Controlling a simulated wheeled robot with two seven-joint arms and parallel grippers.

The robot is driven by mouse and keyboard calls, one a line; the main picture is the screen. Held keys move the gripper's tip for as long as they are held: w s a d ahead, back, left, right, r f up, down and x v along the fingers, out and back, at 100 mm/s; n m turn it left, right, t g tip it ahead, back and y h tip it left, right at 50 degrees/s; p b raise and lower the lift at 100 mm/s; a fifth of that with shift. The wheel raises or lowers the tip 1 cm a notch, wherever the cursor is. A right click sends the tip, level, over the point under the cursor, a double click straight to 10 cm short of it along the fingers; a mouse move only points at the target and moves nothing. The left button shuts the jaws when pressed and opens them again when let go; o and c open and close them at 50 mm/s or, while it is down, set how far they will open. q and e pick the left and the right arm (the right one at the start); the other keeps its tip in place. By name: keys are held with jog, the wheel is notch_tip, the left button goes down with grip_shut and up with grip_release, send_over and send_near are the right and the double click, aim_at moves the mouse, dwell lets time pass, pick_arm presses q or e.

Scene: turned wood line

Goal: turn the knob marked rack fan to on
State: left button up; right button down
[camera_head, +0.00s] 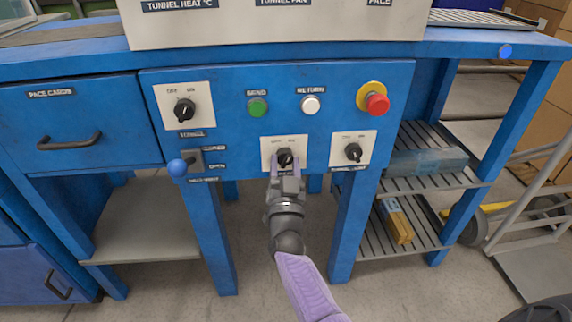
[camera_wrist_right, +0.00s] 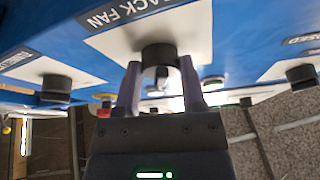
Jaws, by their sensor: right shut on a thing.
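The rack fan knob (camera_head: 285,157) is a black knob on a white plate in the middle of the blue panel. My right gripper (camera_head: 286,162) reaches it from below, and its two fingers are shut on the knob, one on each side. In the right wrist view the knob (camera_wrist_right: 158,54) sits between the fingertips, next to a label (camera_wrist_right: 117,11) of which "ACK FAN" shows. Which mark the knob points to is hard to tell, as the fingers cover part of it. My left gripper is in neither view.
A similar black knob (camera_head: 353,152) is close on the right, and another (camera_head: 185,110) is at upper left. A green button (camera_head: 258,107), a white button (camera_head: 310,105) and a red stop button (camera_head: 377,104) are above. A blue-balled lever (camera_head: 178,167) is on the left.

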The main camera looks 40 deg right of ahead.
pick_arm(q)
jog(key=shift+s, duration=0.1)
pick_arm(e)
jog(key=shift+m, duration=0.5)
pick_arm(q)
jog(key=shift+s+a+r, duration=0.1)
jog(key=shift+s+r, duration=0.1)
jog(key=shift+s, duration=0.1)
pick_arm(e)
jog(key=shift+g+h, duration=0.3)
